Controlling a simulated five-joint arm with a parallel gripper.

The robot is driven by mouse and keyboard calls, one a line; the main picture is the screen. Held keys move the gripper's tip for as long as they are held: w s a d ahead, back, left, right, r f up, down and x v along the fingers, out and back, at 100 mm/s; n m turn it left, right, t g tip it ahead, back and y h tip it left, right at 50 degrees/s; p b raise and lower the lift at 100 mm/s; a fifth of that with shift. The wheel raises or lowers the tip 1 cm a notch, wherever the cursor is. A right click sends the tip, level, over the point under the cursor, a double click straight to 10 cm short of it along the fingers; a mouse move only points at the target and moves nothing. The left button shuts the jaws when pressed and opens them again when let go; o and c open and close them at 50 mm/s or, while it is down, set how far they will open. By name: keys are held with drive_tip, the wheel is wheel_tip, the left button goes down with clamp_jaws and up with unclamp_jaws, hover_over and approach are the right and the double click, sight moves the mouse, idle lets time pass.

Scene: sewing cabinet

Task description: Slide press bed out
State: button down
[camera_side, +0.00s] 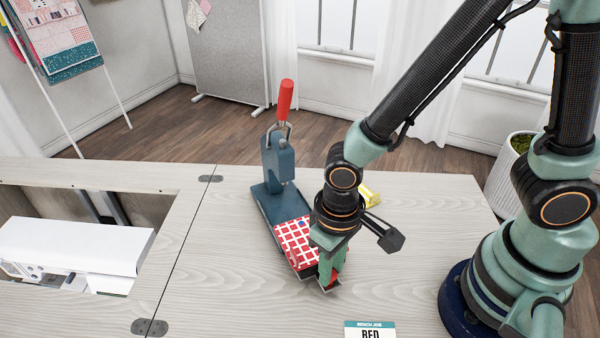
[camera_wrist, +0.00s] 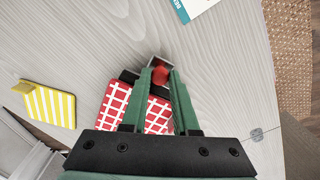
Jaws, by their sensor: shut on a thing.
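The press (camera_side: 281,160) is blue with a red-handled lever and stands on the wooden table. Its bed extends toward the front and carries a red and white checked cloth (camera_side: 292,236). The cloth also shows in the wrist view (camera_wrist: 113,101). My gripper (camera_side: 326,283) is at the front end of the bed. In the wrist view my gripper (camera_wrist: 160,70) is shut on a red knob (camera_wrist: 159,76) at the bed's end. My fingers and wrist hide part of the bed and cloth.
A yellow striped piece (camera_wrist: 50,104) lies on the table behind my wrist in the side view. A bench card (camera_side: 370,330) lies at the front edge. A white sewing machine (camera_side: 75,247) sits in the cabinet opening at left. The tabletop (camera_side: 222,283) left of the press is clear.

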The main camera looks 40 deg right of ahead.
drive_tip(key=shift+s, duration=0.15)
drive_tip(key=c, duration=0.7)
unclamp_jaws()
wheel_tip(320, 180, up, 12)
drive_tip(key=shift+r, duration=0.1)
drive_tip(key=w+d+r+t, duration=0.2)
drive_tip(key=d, duration=0.3)
drive_tip(key=w+d+r+t, duration=0.1)
drive_tip(key=w+d+r, duration=0.1)
drive_tip(key=d, duration=0.4)
drive_tip(key=w+d+r+m+t, duration=0.1)
drive_tip(key=w+d+r+t, duration=0.1)
drive_tip(key=d+r, duration=0.2)
drive_tip(key=shift+w+d+r+t, duration=0.1)
drive_tip(key=shift+d+r+t, duration=0.05)
drive_tip(key=shift+d, duration=0.45)
drive_tip(key=shift+d+r+t, duration=0.1)
drive_tip(key=shift+d+t, duration=0.05)
drive_tip(key=shift+d, duration=0.45)
